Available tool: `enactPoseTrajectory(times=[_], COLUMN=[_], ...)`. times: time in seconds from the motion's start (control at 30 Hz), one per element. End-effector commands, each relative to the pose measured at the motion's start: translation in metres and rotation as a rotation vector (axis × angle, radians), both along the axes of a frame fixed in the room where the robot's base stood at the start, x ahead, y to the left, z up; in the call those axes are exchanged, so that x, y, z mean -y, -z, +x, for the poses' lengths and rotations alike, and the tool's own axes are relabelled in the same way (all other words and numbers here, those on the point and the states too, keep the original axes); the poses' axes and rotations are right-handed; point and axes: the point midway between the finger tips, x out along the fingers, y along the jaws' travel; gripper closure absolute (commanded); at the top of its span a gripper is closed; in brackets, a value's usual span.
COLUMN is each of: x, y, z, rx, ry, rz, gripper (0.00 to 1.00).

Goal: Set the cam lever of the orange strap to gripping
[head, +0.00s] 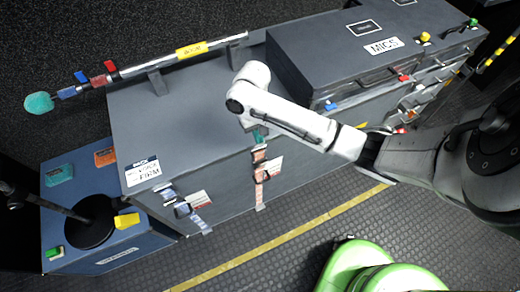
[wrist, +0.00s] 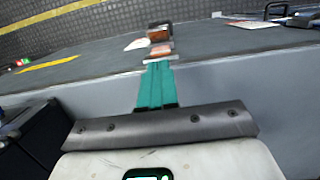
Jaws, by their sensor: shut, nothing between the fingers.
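The orange strap (head: 260,155) hangs down the front of the long grey case, with a small dark buckle (head: 262,176) partway along it. In the wrist view the strap (wrist: 160,49) and the dark buckle (wrist: 159,33) lie just beyond my fingertips. The lever's position on the buckle is too small to tell. My gripper (head: 259,136) has teal fingers, which show in the wrist view (wrist: 157,70). They are shut and empty, close to the upper end of the strap. I cannot tell whether they touch it.
A second strap (head: 182,207) hangs to the left on the same case (head: 190,110). A blue case (head: 115,240) stands at left. A drawer unit (head: 330,45) stands at right.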

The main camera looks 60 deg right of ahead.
Motion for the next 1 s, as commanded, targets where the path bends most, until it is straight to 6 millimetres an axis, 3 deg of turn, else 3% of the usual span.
enactPoseTrajectory(times=[0.6, 1.0], x=[-0.008, -0.009], y=[0.086, 0.098], z=[-0.012, -0.014], rx=[-0.003, -0.001], ry=[0.001, -0.001], rz=[0.001, 0.001], gripper=[1.00, 1.00])
